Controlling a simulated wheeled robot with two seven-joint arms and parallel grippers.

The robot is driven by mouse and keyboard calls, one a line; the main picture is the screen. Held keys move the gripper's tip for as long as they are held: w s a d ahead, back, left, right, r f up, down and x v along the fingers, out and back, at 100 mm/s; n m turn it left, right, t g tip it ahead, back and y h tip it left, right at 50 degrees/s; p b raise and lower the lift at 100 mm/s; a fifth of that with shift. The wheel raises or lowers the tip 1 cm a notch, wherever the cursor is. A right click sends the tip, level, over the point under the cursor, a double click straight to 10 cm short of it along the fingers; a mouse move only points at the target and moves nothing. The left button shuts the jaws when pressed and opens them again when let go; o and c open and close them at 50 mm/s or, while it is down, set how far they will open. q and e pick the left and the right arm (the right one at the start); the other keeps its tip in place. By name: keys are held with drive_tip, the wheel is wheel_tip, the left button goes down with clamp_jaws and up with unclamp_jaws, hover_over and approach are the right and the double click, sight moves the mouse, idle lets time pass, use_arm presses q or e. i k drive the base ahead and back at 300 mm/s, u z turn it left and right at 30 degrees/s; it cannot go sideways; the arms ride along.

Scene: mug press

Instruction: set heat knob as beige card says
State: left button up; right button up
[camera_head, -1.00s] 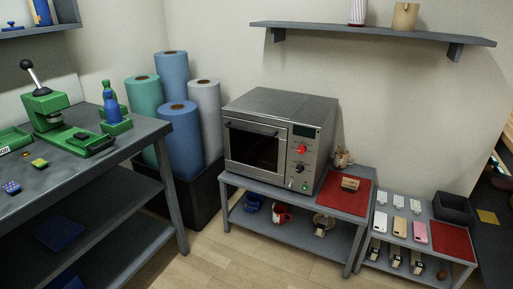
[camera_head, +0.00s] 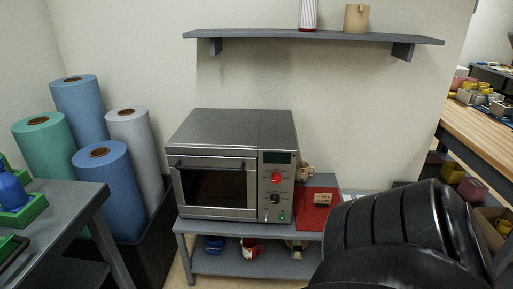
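A steel oven (camera_head: 222,167) stands on a grey table (camera_head: 190,226), its door shut. Its right panel carries a dark display, a red knob (camera_head: 276,178), a black knob (camera_head: 275,199) below it and a small green light. The knob markings are too small to read. A small beige card (camera_head: 323,199) rests on the red mat (camera_head: 311,219) right of the oven; its text is too small to read. Neither of my grippers is in view. A black link of my arm fills the lower right.
A beige mug (camera_head: 304,172) stands beside the oven. Several mugs, including a red one (camera_head: 250,248), sit on the lower shelf. A wall shelf (camera_head: 310,37) holds a striped cup and a tan mug (camera_head: 356,18). Fabric rolls (camera_head: 108,190) stand at left, a workbench at far right.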

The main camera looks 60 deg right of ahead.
sight(276, 177)
drive_tip(key=z, duration=0.75)
drive_tip(key=i, duration=1.1)
drive_tip(key=z, duration=0.95)
